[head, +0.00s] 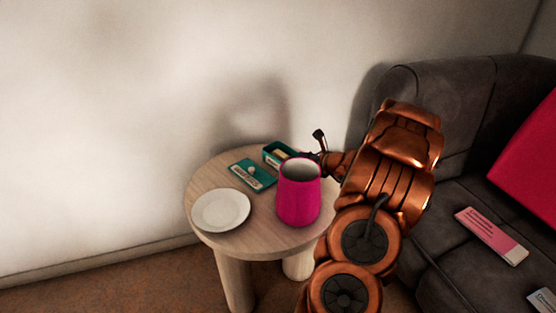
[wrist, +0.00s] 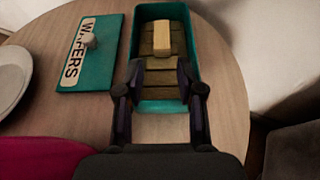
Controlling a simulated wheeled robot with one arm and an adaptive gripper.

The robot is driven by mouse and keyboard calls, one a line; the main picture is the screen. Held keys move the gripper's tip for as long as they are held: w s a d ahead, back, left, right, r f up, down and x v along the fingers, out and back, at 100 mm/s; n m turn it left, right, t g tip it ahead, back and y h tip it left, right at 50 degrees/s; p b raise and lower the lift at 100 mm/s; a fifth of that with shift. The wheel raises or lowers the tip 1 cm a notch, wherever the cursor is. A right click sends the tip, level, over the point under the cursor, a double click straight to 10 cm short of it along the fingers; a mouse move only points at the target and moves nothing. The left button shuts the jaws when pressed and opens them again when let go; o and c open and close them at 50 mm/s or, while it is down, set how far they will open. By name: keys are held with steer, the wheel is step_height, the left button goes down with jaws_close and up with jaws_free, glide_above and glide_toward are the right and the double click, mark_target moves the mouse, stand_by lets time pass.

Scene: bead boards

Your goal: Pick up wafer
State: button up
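An open teal box (wrist: 189,14) stands on the round wooden table, and it also shows in the head view (head: 272,161) behind the pink mug. Inside it lie several brown wafers, and one paler wafer (wrist: 162,40) rests on top toward the far end. The teal lid (wrist: 98,71) with a "WAFERS" label and a small knob lies flat to the left of the box. My gripper (wrist: 160,80) is open, its two fingers apart over the near end of the box, with nothing held.
A pink mug (head: 298,200) stands close in front of the box. A white plate (head: 221,210) lies at the left of the table (head: 259,245). A wall rises behind, and a grey sofa (head: 453,210) with a pink-and-white packet (head: 491,236) stands at right.

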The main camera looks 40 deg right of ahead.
mark_target(286, 157)
steer(key=shift+w+d+f, duration=0.2)
steer(key=shift+w+f, duration=0.25)
steer(key=shift+w, duration=0.3)
steer(key=b+x, duration=0.1)
steer(key=x, duration=0.2)
steer(key=shift+f+b, duration=0.3)
steer(key=shift+x, duration=0.75)
steer(key=shift+r, duration=0.15)
steer(key=shift+c, duration=0.2)
steer(key=c, duration=0.4)
